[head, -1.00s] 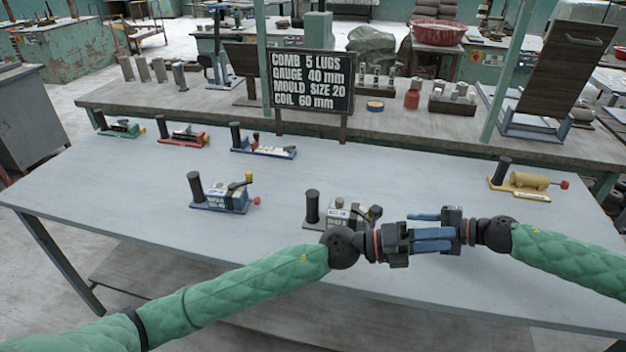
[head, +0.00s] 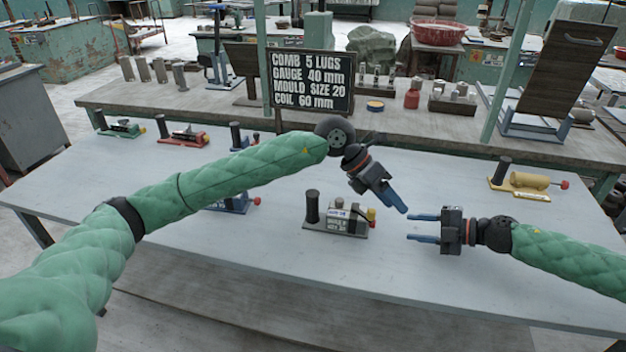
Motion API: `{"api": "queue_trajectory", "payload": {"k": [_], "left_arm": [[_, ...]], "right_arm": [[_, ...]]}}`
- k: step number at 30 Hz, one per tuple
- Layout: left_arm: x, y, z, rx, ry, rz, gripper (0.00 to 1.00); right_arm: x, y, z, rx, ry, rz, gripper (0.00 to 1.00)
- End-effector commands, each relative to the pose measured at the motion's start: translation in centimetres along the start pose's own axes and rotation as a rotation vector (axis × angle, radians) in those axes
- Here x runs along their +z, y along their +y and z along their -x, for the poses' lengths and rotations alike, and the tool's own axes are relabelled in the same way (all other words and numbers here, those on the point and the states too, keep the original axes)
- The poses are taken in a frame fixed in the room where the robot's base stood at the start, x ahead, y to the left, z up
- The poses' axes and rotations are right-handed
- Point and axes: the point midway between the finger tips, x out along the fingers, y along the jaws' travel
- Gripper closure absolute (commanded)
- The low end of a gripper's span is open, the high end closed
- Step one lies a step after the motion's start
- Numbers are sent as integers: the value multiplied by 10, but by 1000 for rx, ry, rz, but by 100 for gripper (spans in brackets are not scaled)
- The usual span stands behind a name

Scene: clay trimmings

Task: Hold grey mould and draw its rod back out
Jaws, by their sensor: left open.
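The grey mould (head: 345,221) stands on a dark base near the middle of the table, with a black upright handle (head: 312,207) at its left end. A small red and yellow end piece (head: 372,216) shows at its right end, where the rod itself is hard to make out. My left gripper (head: 403,209) is open and empty, above and to the right of the mould, its fingers pointing down and right. My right gripper (head: 410,228) is open and empty to the right of the mould, its fingers pointing left towards it. Neither gripper appears to touch the mould.
My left arm hides much of the blue mould (head: 236,204) and the dark blue one behind (head: 236,135). Green (head: 120,128) and red (head: 183,137) moulds stand back left, a yellow mould (head: 530,181) at right. A sign (head: 312,80) stands behind.

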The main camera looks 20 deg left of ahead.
Motion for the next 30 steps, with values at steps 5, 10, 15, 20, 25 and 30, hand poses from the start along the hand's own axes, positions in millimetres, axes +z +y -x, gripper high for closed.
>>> {"api": "queue_trajectory", "payload": {"k": [5,10,15,20,25,30], "left_arm": [[5,32,46,164,118,-14,44],[4,58,90,312,230,-15,44],[-18,84,115,427,368,-52,44],[-53,105,120,478,500,-116,44],[-77,120,127,505,589,-154,44],[-89,127,127,510,623,-167,44]], "right_arm": [[0,0,0,0,0,0,64],[0,0,0,0,0,0,64],[0,0,0,0,0,0,64],[0,0,0,0,0,0,64],[0,0,0,0,0,0,64],[0,0,0,0,0,0,64]]}}
